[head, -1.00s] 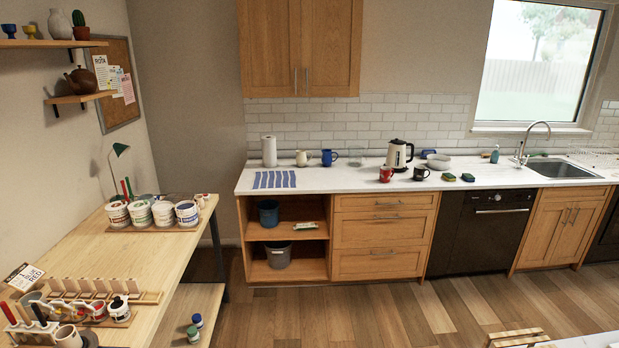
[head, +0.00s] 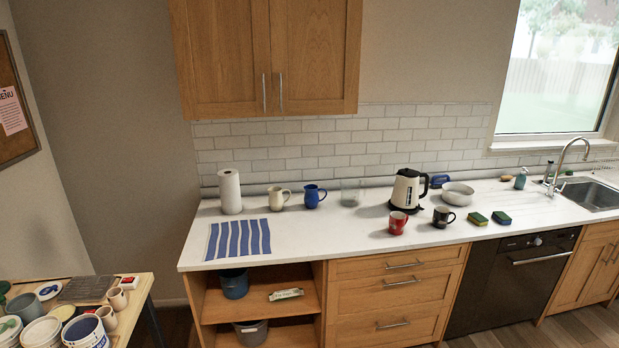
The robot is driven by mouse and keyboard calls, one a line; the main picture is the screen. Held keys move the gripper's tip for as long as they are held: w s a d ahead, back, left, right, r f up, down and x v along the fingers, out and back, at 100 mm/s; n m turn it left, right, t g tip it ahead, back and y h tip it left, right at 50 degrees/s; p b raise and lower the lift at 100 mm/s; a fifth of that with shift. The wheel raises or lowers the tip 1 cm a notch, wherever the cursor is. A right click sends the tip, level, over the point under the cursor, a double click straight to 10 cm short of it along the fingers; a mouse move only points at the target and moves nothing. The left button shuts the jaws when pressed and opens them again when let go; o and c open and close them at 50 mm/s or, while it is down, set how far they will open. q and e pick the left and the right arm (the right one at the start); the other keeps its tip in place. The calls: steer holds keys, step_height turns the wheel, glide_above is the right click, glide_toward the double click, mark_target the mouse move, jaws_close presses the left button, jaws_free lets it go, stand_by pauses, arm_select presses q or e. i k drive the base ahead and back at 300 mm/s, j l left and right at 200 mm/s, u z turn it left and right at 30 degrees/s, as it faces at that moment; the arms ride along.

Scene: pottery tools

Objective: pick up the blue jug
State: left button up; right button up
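The blue jug (head: 313,196) stands upright on the white countertop (head: 300,240), near the tiled back wall. It has a handle and sits between a cream jug (head: 279,198) on its left and a clear glass container (head: 351,192) on its right. Neither of my grippers shows in the head view.
A blue-striped cloth (head: 238,239) lies in front and left of the jug. A paper towel roll (head: 230,191), kettle (head: 407,190), red mug (head: 397,222) and black mug (head: 443,216) stand on the counter. The counter in front of the jug is clear. A worktable with pots (head: 88,332) is at lower left.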

mark_target(311, 199)
steer(key=i+j+z, duration=0.1)
steer(key=i, duration=0.9)
steer(key=i+l, duration=0.4)
steer(key=i, duration=0.15)
steer(key=i+l+z, duration=0.15)
steer(key=i+l, duration=0.2)
steer(key=i, duration=0.85)
steer(key=l, duration=0.05)
